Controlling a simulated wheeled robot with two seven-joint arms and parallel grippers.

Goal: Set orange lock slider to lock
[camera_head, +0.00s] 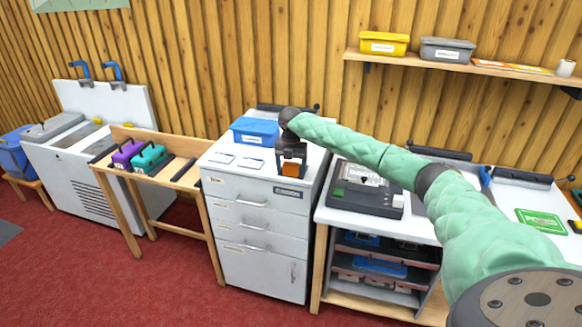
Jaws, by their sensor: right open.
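My right arm reaches in from the right, and its gripper (291,160) points down over the front part of the white drawer cabinet's top (262,180). The gripper is open. A small orange piece (290,169), which looks like the orange lock slider, shows at its fingertips, just above a dark label plate (288,192) on the cabinet front. I cannot tell whether the fingers touch it, nor which position it is set to. The gripper hides part of the orange piece and what lies behind it. My left gripper is not in view.
A blue bin (256,131) and white cards (222,158) share the cabinet top. A dark machine (366,190) stands on the bench to the right. Purple (127,153) and teal (149,158) boxes sit on the wooden table to the left. A shelf (480,67) hangs upper right.

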